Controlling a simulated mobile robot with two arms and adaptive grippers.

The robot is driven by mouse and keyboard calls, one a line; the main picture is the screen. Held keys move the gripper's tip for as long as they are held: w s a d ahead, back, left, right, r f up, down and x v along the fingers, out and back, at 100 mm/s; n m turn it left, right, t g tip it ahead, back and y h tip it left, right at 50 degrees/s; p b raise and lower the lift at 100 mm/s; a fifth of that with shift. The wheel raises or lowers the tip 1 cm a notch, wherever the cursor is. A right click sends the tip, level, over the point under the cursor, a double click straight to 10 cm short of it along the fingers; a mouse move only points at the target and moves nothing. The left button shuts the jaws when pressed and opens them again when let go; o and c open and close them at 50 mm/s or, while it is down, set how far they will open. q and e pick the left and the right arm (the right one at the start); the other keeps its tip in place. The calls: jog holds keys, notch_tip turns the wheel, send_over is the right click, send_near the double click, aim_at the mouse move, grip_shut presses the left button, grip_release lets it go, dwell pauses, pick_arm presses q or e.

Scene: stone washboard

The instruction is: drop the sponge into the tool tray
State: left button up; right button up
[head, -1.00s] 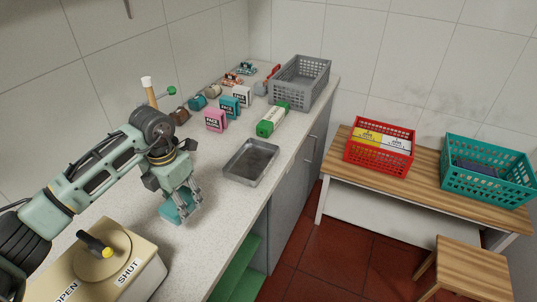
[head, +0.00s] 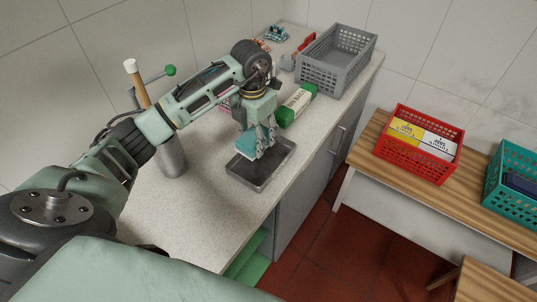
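The teal sponge (head: 246,145) is in my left gripper (head: 262,149), partly hidden behind its fingers. My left arm reaches in from the left, and the gripper points down over the back part of the grey metal tool tray (head: 255,183). The sponge appears above the tray near its back-left side; the exact height over the tray floor is hard to tell. The visible front of the tray is empty. My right gripper is not in view.
A green and white box (head: 297,105) lies just behind the tray. A grey crate (head: 340,62) stands at the counter's back end. A metal container (head: 171,157) with a wooden handle stands at left. Red (head: 419,146) and teal (head: 510,180) baskets sit on the bench at right.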

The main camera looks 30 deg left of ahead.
pick_arm(q)
jog(key=shift+s+f+b, duration=0.15)
jog(key=shift+f+b, duration=0.15)
jog(key=shift+f, duration=0.3)
notch_tip(320, 180, down, 3)
jog(key=shift+f+b, duration=0.1)
jog(key=shift+b, duration=0.9)
jog(key=shift+w+f, duration=0.2)
jog(key=shift+f, duration=0.25)
jog(key=shift+s+r, duration=0.1)
jog(key=o, duration=1.1)
